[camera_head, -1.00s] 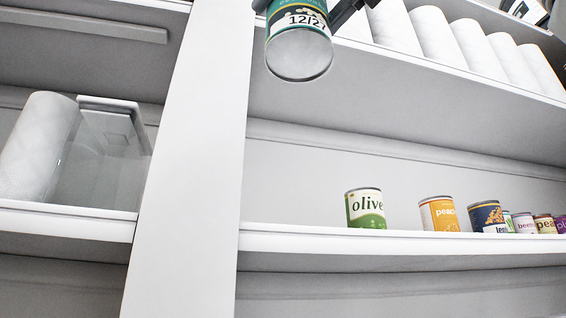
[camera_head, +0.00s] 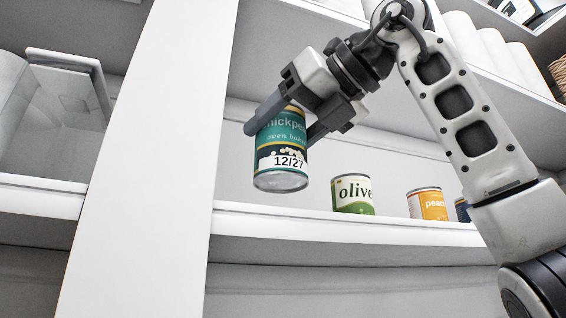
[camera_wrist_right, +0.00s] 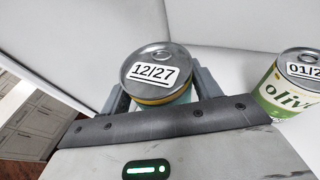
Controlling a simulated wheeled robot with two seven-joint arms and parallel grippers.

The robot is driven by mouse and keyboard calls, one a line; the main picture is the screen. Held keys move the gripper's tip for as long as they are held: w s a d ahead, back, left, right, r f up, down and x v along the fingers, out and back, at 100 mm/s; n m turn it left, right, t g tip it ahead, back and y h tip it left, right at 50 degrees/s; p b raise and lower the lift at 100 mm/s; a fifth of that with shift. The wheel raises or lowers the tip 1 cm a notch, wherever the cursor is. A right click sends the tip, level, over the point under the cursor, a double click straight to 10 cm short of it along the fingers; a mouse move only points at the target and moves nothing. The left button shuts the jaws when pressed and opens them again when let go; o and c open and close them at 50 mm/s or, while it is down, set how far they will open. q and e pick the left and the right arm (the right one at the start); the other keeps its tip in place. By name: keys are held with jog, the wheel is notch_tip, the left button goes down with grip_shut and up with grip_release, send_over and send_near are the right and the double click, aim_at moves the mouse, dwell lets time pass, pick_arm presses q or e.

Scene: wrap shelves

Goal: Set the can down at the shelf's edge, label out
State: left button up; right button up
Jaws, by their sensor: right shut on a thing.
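The chickpea can (camera_head: 281,155) is teal with a white "12/27" date strip low on its front. My right gripper (camera_head: 284,122) is shut on it, and the label faces the head camera. The can hangs slightly tilted near the shelf (camera_head: 350,222), left of the olive can (camera_head: 352,194); whether its base touches the board I cannot tell. In the right wrist view the can's lid (camera_wrist_right: 155,66) shows a "12/27" sticker between the two fingers. My left gripper is not in view.
An orange peach can (camera_head: 427,204) stands right of the olive can, with a dark blue can (camera_head: 462,210) beyond. A white upright post (camera_head: 150,150) bounds the shelf on the left. White rolls (camera_head: 480,50) stand on the shelf above.

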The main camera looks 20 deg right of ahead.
aim_at(283, 187)
jog(key=shift+w+d+f, duration=0.15)
jog(key=shift+w+f, duration=0.3)
jog(key=shift+f, duration=0.1)
notch_tip(283, 187, down, 3)
jog(key=shift+w+f, duration=0.1)
jog(key=shift+w, duration=0.05)
jog(key=shift+f, duration=0.15)
jog(key=o, duration=1.2)
jog(key=b+v, duration=0.1)
jog(key=v, duration=1.1)
